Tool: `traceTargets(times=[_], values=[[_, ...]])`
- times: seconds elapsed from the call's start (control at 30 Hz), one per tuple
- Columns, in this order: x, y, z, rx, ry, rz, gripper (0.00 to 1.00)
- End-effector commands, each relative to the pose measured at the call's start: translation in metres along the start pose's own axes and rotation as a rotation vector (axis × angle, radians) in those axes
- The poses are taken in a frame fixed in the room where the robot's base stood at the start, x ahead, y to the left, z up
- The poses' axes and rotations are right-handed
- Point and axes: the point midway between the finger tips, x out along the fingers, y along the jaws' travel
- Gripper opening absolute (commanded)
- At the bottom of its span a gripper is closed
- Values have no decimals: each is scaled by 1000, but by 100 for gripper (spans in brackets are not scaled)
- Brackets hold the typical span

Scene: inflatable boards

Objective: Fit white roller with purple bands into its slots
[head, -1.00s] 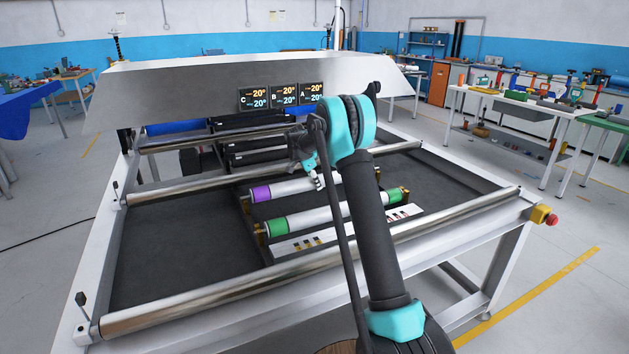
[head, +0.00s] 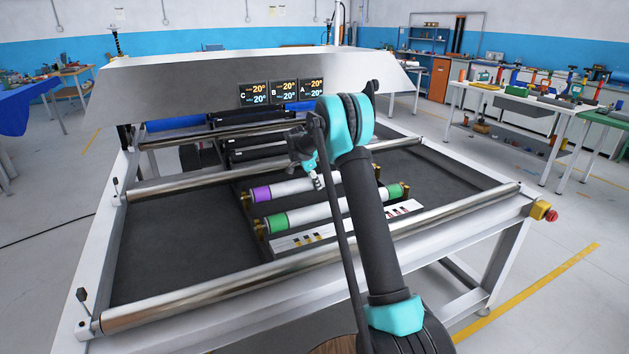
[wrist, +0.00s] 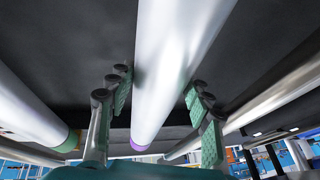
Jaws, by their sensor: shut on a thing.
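The white roller with purple bands (head: 290,189) lies across the machine bed behind the green-banded roller. Its left purple band (head: 260,194) is close to a brass holder (head: 246,200); I cannot tell whether that end is seated in the slot. My arm hides much of its right part. My gripper (head: 317,182) is at the roller's middle, shut on it. In the wrist view the roller (wrist: 175,70) runs between the green-padded fingers of my gripper (wrist: 158,100), with a purple band at its lower end.
A white roller with green bands (head: 310,213) lies in front, parallel, above a marked white strip (head: 290,241). A long metal bar (head: 200,303) crosses the machine's front edge. The heater hood with displays (head: 281,93) stands behind. The dark bed at left (head: 170,250) is clear.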

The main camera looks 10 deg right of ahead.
Motion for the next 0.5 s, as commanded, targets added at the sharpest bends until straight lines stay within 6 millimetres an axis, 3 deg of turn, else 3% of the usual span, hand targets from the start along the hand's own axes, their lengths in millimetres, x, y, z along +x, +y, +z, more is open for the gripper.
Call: traceTargets(times=[0.17, 0.2, 0.37, 0.5], values=[[3, 1, 1, 0, 1, 0, 0], [3, 1, 1, 0, 1, 0, 53], [3, 1, 1, 0, 0, 0, 73], [3, 1, 1, 0, 0, 0, 74]])
